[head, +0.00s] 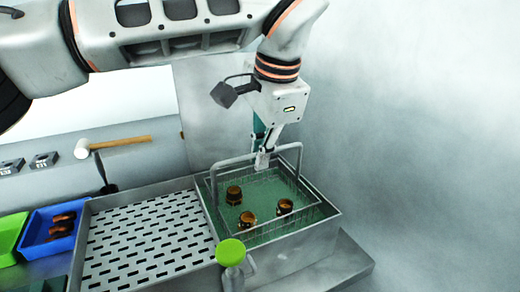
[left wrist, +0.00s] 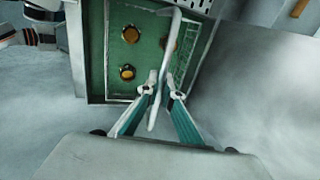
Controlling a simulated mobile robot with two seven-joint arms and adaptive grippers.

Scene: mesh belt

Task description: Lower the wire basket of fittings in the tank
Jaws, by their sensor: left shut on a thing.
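My left gripper (head: 263,158) is shut on the grey handle (head: 232,161) of the wire basket (head: 302,186). In the left wrist view, the gripper (left wrist: 162,92) has the handle bar (left wrist: 154,118) between its fingertips. The basket sits within the walls of the steel tank (head: 298,248), over a green surface. Three brown, ring-like fittings (head: 285,206) show in it. The basket looks about level; whether it touches the tank floor cannot be told. My right gripper is not in view.
A slotted drain board (head: 150,240) adjoins the tank on the left. A green round knob (head: 230,252) stands at the tank's front. A blue bin (head: 37,240) with brown parts, a green bin (head: 8,238) and a mallet (head: 115,145) lie farther left. Walls stand behind and right.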

